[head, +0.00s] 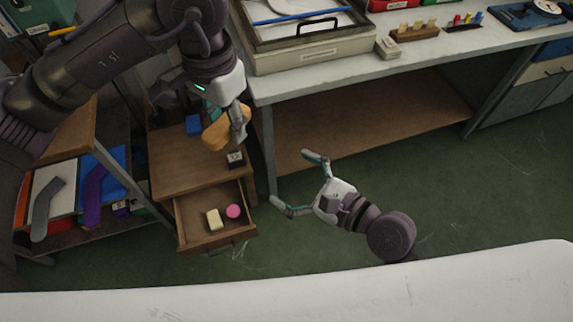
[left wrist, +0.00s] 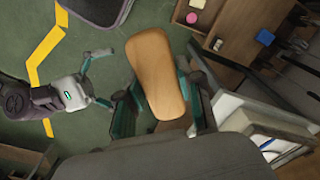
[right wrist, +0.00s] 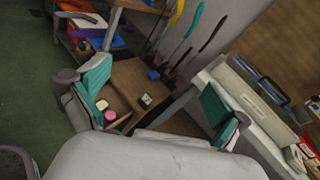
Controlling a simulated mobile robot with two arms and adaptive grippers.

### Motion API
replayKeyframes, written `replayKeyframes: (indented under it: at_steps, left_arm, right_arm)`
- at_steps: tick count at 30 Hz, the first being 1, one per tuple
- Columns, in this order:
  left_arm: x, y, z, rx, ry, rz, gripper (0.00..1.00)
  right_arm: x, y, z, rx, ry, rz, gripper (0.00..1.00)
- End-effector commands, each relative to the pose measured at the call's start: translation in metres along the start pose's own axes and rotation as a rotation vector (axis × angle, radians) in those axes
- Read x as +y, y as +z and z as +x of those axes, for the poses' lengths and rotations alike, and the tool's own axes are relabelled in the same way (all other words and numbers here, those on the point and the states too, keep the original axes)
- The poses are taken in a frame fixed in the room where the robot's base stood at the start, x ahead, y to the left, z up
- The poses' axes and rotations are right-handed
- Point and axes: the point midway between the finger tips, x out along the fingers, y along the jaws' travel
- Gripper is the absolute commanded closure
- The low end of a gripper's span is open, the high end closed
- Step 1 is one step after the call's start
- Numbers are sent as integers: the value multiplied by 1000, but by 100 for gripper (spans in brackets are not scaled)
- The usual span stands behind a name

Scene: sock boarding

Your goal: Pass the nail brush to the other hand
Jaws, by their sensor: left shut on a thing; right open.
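The nail brush (head: 213,134) is a tan wooden block with rounded ends. My left gripper (head: 236,128) is shut on it and holds it in the air above the small wooden cabinet. In the left wrist view the brush (left wrist: 155,72) stands lengthwise between the teal fingers, its far end sticking out past them. Its bristles are not visible. My right gripper (head: 292,180) is open and empty, apart from the brush to its right and lower in the head view. In the right wrist view its teal fingers (right wrist: 152,98) are spread wide with nothing between them; the brush is not seen there.
The wooden cabinet (head: 169,165) has an open drawer (head: 215,244) holding a pale block (head: 214,219) and a pink round thing (head: 233,211). A blue block (head: 193,125) and small dark box (head: 235,159) sit on top. A workbench (head: 364,58) stands behind; green floor is clear around my right gripper.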

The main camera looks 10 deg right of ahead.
Motion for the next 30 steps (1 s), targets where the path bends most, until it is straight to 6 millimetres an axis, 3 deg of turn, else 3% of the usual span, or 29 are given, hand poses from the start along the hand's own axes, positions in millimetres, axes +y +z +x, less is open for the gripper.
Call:
replayKeyframes:
  at_steps: [1, 3, 9, 16, 30]
  left_arm:
    - [0, 0, 0, 0, 0, 0, 99]
    - [0, 0, 0, 0, 0, 0, 99]
    - [0, 0, 0, 0, 0, 0, 99]
    - [0, 0, 0, 0, 0, 0, 99]
    - [0, 0, 0, 0, 0, 0, 99]
  right_arm:
    - [2, 24, -6, -46, 12, 49, 0]
    - [6, 50, -14, -98, 32, 117, 0]
    - [13, 92, -30, -178, 77, 228, 0]
    - [14, 102, -15, -194, 83, 249, 0]
    - [19, 118, 67, -190, 83, 246, 0]
